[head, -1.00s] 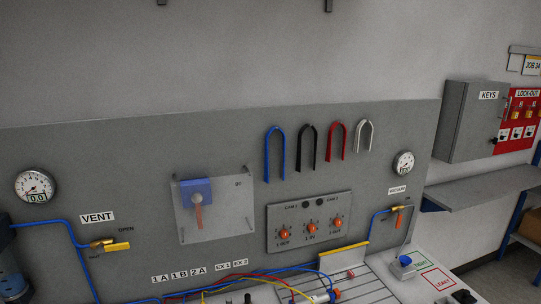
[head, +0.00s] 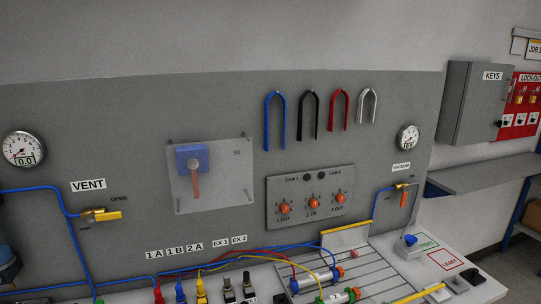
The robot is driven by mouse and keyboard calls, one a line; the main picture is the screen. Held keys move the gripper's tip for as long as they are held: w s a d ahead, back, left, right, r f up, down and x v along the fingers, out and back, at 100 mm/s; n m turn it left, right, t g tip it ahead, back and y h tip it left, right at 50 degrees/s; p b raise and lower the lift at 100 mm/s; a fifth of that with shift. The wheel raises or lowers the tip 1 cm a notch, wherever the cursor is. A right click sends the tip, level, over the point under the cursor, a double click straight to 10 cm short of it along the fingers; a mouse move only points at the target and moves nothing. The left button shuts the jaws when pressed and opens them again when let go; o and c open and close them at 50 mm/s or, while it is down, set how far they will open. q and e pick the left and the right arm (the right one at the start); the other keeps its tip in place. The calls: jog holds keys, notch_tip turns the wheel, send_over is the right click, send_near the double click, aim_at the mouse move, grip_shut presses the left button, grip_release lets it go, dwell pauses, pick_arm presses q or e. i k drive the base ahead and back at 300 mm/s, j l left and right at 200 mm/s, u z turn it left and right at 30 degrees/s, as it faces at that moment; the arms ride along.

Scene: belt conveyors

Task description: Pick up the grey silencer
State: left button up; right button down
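No gripper of mine shows in the head view. Two small dark fittings with greyish upper parts stand at the bottom edge below the EX 1 and EX 2 labels: a left fitting (head: 228,289) and a right fitting (head: 248,287). They look like silencers, but I cannot tell for sure which, if either, is the grey silencer. Their lower ends are partly cut off by the frame.
Red (head: 158,294), blue (head: 180,291) and yellow (head: 202,290) fittings with hoses stand left of them. Two cylinders lie on a slotted plate (head: 372,277) to the right. Behind rises a grey panel (head: 120,130) with gauges, valves and hanging tubes.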

aim_at(227, 280)
jog(key=i+l+u, duration=0.1)
jog(key=l+u, duration=0.85)
jog(key=l, duration=0.2)
